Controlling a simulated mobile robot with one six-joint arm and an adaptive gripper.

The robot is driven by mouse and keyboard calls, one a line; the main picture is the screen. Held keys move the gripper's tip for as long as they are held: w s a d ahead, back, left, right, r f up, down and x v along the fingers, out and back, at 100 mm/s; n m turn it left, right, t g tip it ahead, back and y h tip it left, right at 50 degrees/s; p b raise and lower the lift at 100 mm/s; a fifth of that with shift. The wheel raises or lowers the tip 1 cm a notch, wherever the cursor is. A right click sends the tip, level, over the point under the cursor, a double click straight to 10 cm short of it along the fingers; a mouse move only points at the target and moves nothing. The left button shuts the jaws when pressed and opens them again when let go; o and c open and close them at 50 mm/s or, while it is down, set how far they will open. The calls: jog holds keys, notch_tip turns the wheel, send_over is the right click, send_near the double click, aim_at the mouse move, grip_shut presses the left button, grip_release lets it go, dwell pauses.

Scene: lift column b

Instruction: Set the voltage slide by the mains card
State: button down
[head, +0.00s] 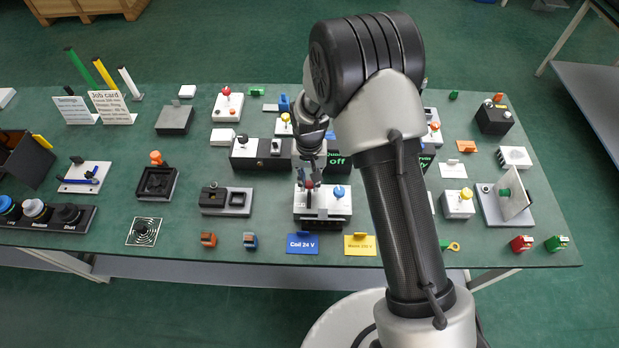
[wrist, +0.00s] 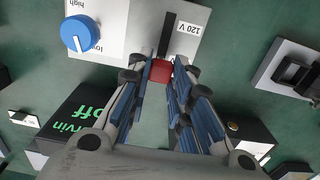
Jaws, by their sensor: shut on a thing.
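The voltage slide unit (head: 322,212) is a pale box at the front middle of the bench. It has a dark slot (wrist: 168,42), a red slide knob (wrist: 160,70) and a blue dial (head: 339,191), marked high and low in the wrist view (wrist: 80,33). A 120 V label (wrist: 187,27) sits beside the slot. My gripper (head: 310,181) is shut on the red knob, seen between the fingertips in the wrist view (wrist: 159,74). The slot runs from the knob past the label; its other marks are hidden. The yellow mains card (head: 359,245) appears to read 230 V.
A blue Coil 24 V card (head: 302,244) stands left of the mains card. A black box with a green "off" display (head: 338,161) is just behind the unit. My arm hides part of the bench right of the unit.

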aim_at(310, 182)
jog(key=shift+w+r, duration=0.1)
jog(key=c, duration=1.4)
grip_release()
jog(key=shift+c, duration=0.2)
notch_tip(310, 182, up, 12)
